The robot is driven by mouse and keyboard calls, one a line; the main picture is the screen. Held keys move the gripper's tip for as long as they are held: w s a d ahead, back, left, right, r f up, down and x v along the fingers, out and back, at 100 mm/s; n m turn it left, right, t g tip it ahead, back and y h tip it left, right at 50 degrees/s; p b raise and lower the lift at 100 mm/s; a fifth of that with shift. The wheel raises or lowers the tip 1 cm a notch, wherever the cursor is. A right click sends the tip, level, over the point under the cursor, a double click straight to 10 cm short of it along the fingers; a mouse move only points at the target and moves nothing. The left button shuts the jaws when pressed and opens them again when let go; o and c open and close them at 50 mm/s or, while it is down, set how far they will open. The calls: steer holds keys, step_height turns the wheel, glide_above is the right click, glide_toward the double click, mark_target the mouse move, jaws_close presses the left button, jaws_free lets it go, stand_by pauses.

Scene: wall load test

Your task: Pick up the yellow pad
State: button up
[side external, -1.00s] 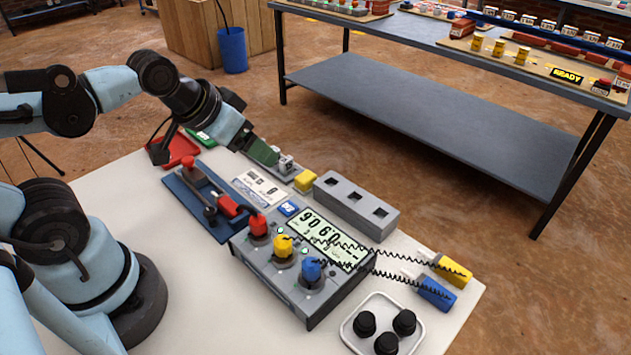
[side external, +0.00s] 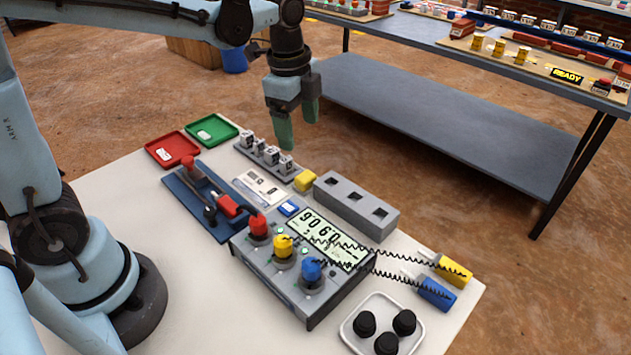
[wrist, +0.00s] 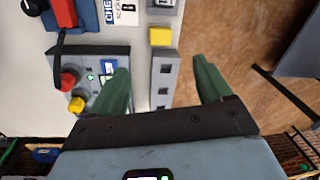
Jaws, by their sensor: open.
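The yellow pad (side external: 305,180) is a small yellow block on the white table, between the row of small labelled blocks and the grey box with square holes. In the wrist view the yellow pad (wrist: 160,36) lies beyond the fingertips, a little left of the middle of the gap. My gripper (side external: 297,130) has two green fingers pointing down, held above the table near the back edge, above and behind the pad. It is open and empty, and its fingers (wrist: 162,75) stand wide apart in the wrist view.
The grey box with square holes (side external: 356,204) stands right of the pad, and the rack of small labelled blocks (side external: 265,155) left of it. A meter (side external: 303,262) with knobs and coiled leads sits in front. Red (side external: 172,150) and green (side external: 212,131) trays lie at the back left.

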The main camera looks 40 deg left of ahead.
steer(key=w+f+m+g, duration=0.1)
steer(key=w+f+m, duration=0.1)
steer(key=m, duration=0.1)
glide_above(306, 176)
steer(key=f, duration=0.6)
steer(key=shift+w+d, duration=0.1)
steer(key=shift+w, duration=0.15)
steer(key=shift+s+f, duration=0.15)
steer(key=shift+f, duration=1.3)
steer(key=shift+s+f, duration=0.1)
steer(key=shift+f, duration=1.3)
steer(key=c, duration=1.2)
steer(key=shift+r, duration=0.15)
